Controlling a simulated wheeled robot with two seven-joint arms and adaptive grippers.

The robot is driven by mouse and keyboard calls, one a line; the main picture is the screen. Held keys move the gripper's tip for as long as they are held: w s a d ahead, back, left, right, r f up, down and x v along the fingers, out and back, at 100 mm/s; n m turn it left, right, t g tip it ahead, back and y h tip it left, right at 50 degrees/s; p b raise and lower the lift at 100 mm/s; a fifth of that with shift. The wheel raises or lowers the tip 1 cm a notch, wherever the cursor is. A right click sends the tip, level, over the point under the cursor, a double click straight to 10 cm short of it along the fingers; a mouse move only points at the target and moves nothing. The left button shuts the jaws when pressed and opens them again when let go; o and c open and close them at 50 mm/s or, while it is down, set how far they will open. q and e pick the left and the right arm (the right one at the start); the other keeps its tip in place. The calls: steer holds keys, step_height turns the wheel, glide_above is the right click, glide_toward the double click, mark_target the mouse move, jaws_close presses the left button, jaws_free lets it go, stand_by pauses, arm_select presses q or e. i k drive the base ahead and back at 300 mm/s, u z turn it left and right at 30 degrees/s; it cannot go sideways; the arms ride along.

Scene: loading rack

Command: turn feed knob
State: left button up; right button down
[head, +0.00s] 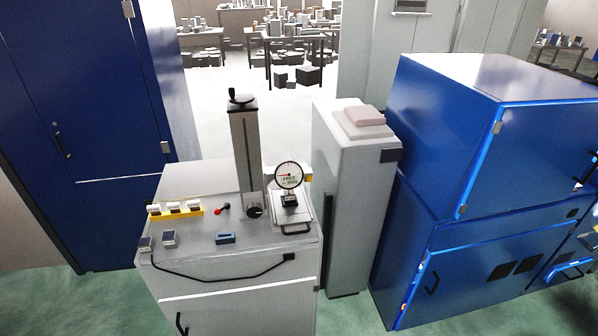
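A grey cabinet (240,270) stands in the middle of the view with a machine stand on its top. The stand has an upright grey column (246,150). A black handwheel (242,99) with a small upright grip sits on top of the column. A round black knob (254,211) sits low on the column's front. I cannot tell for sure which of the two is the feed knob. A round white dial gauge (289,175) stands just right of the column. Neither of my grippers is in view.
A yellow tray (175,209) with white blocks, a red-tipped lever (222,209) and a small blue block (225,238) lie left of the column. A tall grey box (345,200) stands right, beside blue cabinets (480,150). Green floor is open in front.

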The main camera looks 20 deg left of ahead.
mark_target(254, 211)
steer(key=u, duration=2.3)
steer(key=i, duration=0.45)
